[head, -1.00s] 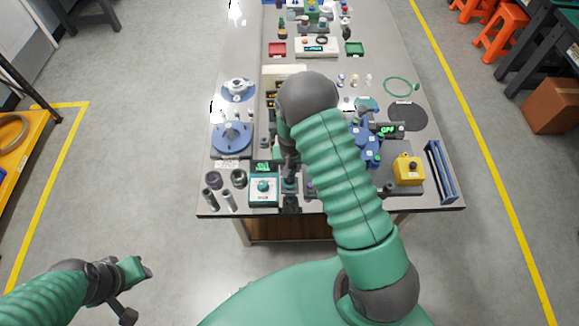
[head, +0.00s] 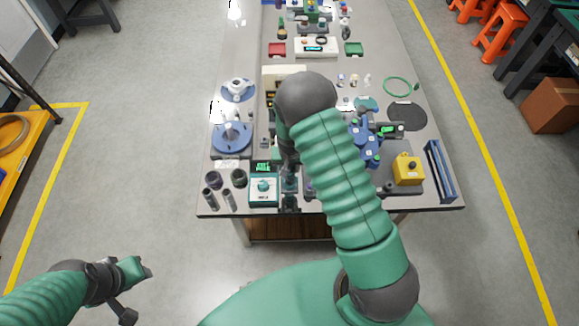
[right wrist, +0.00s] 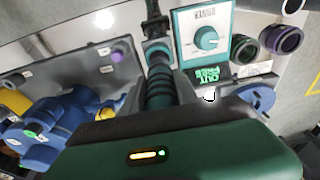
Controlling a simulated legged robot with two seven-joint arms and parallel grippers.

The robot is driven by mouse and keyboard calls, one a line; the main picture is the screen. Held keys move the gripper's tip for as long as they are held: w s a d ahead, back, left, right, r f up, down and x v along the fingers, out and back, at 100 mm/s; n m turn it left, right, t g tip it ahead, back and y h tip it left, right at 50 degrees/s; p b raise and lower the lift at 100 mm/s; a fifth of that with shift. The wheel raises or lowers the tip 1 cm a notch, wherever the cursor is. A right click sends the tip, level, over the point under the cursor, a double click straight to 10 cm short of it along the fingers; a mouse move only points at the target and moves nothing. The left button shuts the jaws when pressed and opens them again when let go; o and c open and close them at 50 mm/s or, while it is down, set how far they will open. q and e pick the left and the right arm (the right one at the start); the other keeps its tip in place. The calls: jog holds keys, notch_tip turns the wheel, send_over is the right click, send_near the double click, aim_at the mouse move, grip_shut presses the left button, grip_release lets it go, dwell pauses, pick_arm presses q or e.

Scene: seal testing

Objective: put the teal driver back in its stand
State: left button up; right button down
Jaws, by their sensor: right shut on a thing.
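The teal driver (right wrist: 160,86) has a dark ribbed handle and sits between the fingers of my right gripper (right wrist: 164,80) in the right wrist view. The right gripper is shut on it. In the head view the right gripper (head: 289,176) is over the near edge of the bench, partly hidden by my own arm. A dark stand (right wrist: 155,26) shows just beyond the driver in the right wrist view. Whether the driver touches or sits in it I cannot tell. My left gripper (head: 140,290) hangs empty away from the bench at lower left; its jaw opening is unclear.
A white-and-teal box with a knob (head: 263,188) stands close left of the right gripper. Dark cups (head: 213,180) stand further left. A blue round fixture (head: 232,138) is behind them. A blue device (head: 366,145) and a yellow box (head: 408,170) stand to the right.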

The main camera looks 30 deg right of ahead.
jog(key=shift+f, duration=0.2)
jog(key=shift+f+b, duration=0.15)
jog(key=shift+b, duration=0.15)
jog(key=c, duration=0.9)
grip_release()
jog(key=shift+o, duration=0.2)
jog(key=shift+r+p, duration=2)
jog(key=shift+r, duration=0.6)
jog(key=shift+a, duration=0.1)
